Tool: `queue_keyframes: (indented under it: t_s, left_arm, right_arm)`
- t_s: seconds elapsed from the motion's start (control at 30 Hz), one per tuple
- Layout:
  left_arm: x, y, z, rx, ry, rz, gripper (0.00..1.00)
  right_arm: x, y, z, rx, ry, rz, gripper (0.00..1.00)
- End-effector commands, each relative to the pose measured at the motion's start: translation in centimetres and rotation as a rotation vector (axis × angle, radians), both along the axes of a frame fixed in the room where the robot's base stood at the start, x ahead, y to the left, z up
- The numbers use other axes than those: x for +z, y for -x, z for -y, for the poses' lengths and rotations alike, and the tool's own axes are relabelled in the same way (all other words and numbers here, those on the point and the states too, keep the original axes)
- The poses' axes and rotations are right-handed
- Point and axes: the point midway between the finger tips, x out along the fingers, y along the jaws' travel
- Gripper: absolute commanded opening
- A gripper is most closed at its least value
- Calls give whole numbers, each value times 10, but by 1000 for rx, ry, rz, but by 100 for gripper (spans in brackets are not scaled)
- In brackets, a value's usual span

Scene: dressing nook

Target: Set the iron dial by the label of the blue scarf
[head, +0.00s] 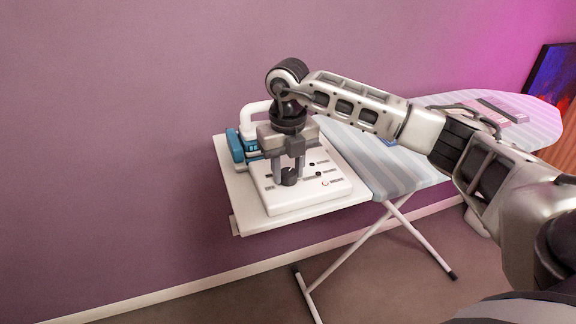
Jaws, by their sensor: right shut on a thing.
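My right gripper (289,170) points down over a white control panel (307,204), its fingers closed around a dark round dial (289,180). The dial's pointer setting is too small and too covered to read. The panel has small dark marks and a small red curved mark. A blue and white iron (237,148) stands behind the panel, partly hidden by the gripper. A small blue patch shows beneath my right arm on the board; I cannot tell whether it is the blue scarf. No label can be read. My left gripper is out of view.
The panel and iron rest on a white shelf (241,194) at the end of a striped ironing board (375,170). A pink item (502,112) lies on the board's far right. A purple wall stands behind. Floor is clear left of the board's legs.

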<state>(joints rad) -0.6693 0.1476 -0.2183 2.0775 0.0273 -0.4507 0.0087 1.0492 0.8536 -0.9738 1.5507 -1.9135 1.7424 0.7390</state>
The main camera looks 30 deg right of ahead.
Motion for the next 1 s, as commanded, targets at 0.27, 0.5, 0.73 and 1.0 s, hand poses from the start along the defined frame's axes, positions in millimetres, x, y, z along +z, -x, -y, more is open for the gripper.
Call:
queue_keyframes:
  t_s: [0.27, 0.5, 0.73, 1.0]
  left_arm:
    - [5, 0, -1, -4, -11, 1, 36]
    - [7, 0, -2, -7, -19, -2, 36]
    - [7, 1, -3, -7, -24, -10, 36]
    - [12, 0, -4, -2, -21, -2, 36]
  right_arm:
    - [2, 0, 1, -264, 1, 1, 13]
    - [2, 0, 1, -492, 0, 1, 13]
    - [2, -1, 1, -695, 0, 2, 13]
    - [2, -1, 0, -877, -1, 3, 13]
